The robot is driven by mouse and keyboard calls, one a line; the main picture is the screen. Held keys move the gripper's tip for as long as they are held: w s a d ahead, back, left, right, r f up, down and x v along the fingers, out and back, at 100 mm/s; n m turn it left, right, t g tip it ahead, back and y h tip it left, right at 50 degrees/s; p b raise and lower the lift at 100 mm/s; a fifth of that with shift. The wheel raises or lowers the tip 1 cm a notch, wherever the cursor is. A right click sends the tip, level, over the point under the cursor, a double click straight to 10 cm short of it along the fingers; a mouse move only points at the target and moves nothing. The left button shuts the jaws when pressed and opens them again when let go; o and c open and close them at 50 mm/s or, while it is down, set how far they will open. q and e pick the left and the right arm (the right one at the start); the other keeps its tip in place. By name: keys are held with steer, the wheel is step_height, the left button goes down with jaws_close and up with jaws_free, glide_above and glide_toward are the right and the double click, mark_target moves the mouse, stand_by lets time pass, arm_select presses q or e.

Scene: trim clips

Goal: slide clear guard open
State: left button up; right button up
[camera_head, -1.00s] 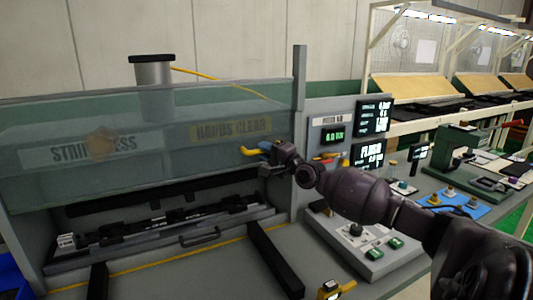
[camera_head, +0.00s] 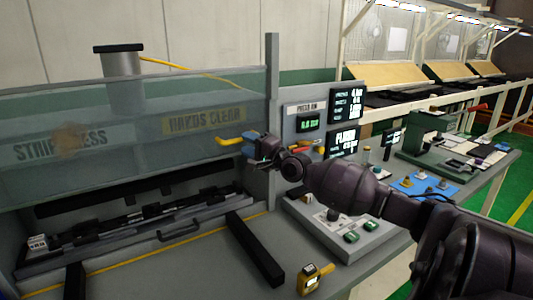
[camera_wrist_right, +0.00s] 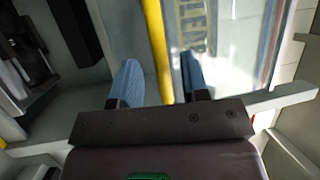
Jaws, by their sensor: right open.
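The clear guard (camera_head: 120,122) is a large transparent panel with a "HANDS CLEAR" label, hanging across the front of the press at the left of the head view. A yellow handle (camera_head: 228,141) sticks out near its right edge. My right gripper (camera_head: 252,145) is at this handle, open, with blue fingers. In the right wrist view, the yellow handle bar (camera_wrist_right: 156,45) runs between the open fingers (camera_wrist_right: 160,82), with a gap visible on either side. Whether a finger touches it I cannot tell. My left gripper is not in view.
Below the guard is a black fixture (camera_head: 130,222) on the grey bench. An upright grey post (camera_head: 272,110) stands right of the guard. A control box (camera_head: 345,232) and a yellow device (camera_head: 315,279) are on the bench beneath my right arm.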

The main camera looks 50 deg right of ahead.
steer(key=v, duration=0.7)
steer(key=shift+s+b, duration=0.25)
steer(key=shift+b, duration=0.15)
stand_by(0.4)
